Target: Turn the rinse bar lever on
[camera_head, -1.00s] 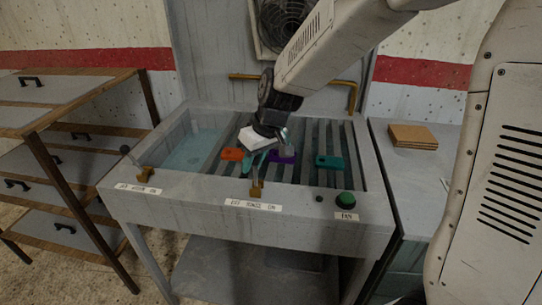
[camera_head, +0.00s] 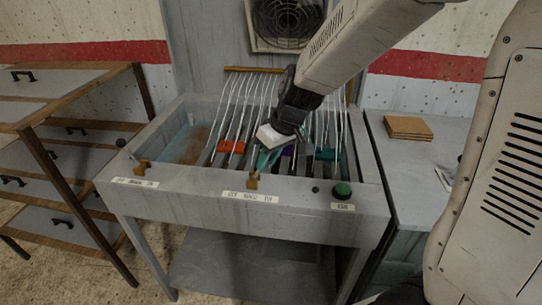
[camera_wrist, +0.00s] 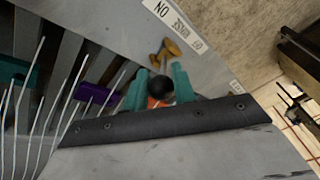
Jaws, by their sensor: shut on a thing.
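The rinse lever has a brass base (camera_head: 252,180) on the front ledge of the wash station, above the middle label (camera_head: 250,197). In the wrist view its black knob (camera_wrist: 160,88) sits between the teal fingertips, with the brass base (camera_wrist: 167,50) just beyond. My gripper (camera_wrist: 159,84) is shut on this knob. In the head view my gripper (camera_head: 268,158) is over the ledge and partly hides the lever. The rinse bar (camera_head: 254,70) is a brass pipe at the back. White streams (camera_head: 240,105) run from it over the slatted rack.
Orange (camera_head: 231,146), purple (camera_wrist: 92,92) and teal (camera_head: 325,154) blocks sit on the slats. Another lever (camera_head: 141,166) stands at left on the ledge. A green button (camera_head: 342,190) is at right. Brown boards (camera_head: 408,127) lie on the right counter. A fan (camera_head: 289,20) hangs behind.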

